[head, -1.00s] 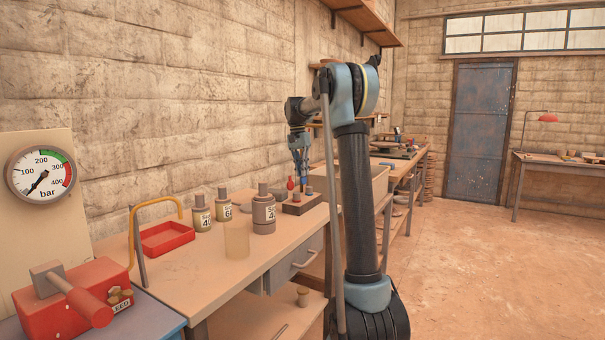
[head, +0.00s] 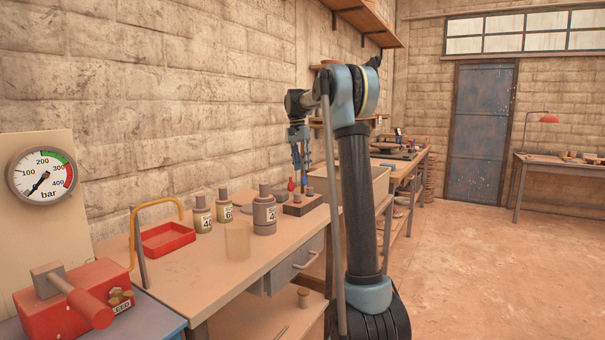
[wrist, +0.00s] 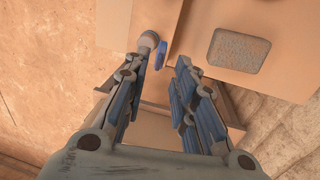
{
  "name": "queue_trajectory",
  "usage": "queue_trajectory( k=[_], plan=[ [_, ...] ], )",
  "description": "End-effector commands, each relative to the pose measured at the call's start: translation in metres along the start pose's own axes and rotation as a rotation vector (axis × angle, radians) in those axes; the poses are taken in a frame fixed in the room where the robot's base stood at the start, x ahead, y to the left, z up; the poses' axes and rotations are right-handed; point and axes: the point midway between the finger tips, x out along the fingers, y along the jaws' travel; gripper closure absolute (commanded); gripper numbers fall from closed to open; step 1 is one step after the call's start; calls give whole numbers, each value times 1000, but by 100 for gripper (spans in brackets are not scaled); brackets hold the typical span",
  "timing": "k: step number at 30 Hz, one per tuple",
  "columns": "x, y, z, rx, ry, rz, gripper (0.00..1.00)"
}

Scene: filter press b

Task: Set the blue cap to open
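In the wrist view, a blue part (wrist: 161,55), which I take to be the blue cap, shows as a narrow upright oval. A round grey knob (wrist: 149,39) sits just up and left of it. My gripper (wrist: 157,68) is open, with its two blue fingers well apart and nothing between them. The blue part lies just beyond the fingertips in the picture; I see no contact. In the head view my gripper (head: 302,170) hangs fingers down over the far bench end, near a small red bottle (head: 291,184). The cap's setting is too small to read.
A dark block with small knobs (head: 302,207) stands on the bench below my gripper. Several grey-capped bottles (head: 264,214) and a red tray (head: 167,238) stand nearer. A grey rounded pad (wrist: 239,50) lies to the right in the wrist view. A pressure gauge (head: 42,174) is at left.

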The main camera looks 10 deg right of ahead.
Motion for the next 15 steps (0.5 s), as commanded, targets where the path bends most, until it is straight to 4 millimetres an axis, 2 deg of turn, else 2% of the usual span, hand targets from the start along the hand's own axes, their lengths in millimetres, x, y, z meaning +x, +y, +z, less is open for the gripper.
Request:
queue_trajectory(
  k=[9, 15],
  plan=[
    [-57, -1, 0, 0, 0, 0, 75],
    [-78, -1, -1, 0, -1, 1, 75]
  ],
)
